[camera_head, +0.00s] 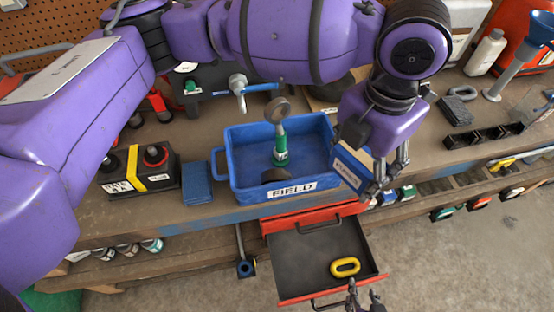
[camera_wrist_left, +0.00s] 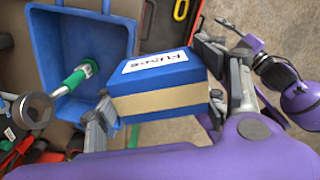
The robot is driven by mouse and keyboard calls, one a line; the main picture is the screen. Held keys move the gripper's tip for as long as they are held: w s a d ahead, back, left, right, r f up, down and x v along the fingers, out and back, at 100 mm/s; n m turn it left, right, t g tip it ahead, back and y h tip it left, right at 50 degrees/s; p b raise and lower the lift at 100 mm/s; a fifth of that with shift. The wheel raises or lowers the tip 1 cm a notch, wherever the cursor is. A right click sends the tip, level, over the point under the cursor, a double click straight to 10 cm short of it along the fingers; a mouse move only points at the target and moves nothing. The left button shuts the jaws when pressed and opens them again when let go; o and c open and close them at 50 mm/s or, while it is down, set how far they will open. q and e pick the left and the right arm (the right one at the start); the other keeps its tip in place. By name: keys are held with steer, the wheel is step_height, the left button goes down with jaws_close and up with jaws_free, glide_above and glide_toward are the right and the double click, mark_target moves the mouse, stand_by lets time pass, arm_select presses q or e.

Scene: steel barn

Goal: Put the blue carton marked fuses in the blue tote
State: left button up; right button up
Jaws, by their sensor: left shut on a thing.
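The blue carton (camera_head: 347,168) has a tan band and a white label. In the left wrist view the carton (camera_wrist_left: 158,75) shows its label, which reads "Fuses". My left gripper (camera_head: 381,186) is shut on it, with a finger on each side. The carton is held at the right front corner of the blue tote (camera_head: 228,160), overlapping its edge in the head view; its height above the rim is hard to tell. The tote, labelled FIELD, holds a green-handled tool (camera_head: 281,150) and a dark round thing. My right gripper (camera_head: 363,297) is low in front, its fingers apart and empty.
An open red drawer (camera_head: 290,262) with a yellow ring (camera_head: 345,267) lies below the tote. A black box with a yellow stripe (camera_head: 138,172) and a blue block (camera_head: 196,183) stand left of the tote. A black tray (camera_head: 484,139) and a white bottle (camera_head: 486,52) are at right.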

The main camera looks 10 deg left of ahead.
arm_select(q)
steer(key=shift+s+a+f, duration=0.1)
steer(key=shift+a, duration=0.35)
steer(key=w+a+f, duration=0.4)
steer(key=w+a, duration=0.1)
steer(key=w, duration=0.3)
glide_toward(307, 164)
steer(key=shift+s, duration=0.15)
steer(key=shift+f+m, duration=0.3)
steer(key=shift+f, duration=1.3)
steer(key=shift+f, duration=0.65)
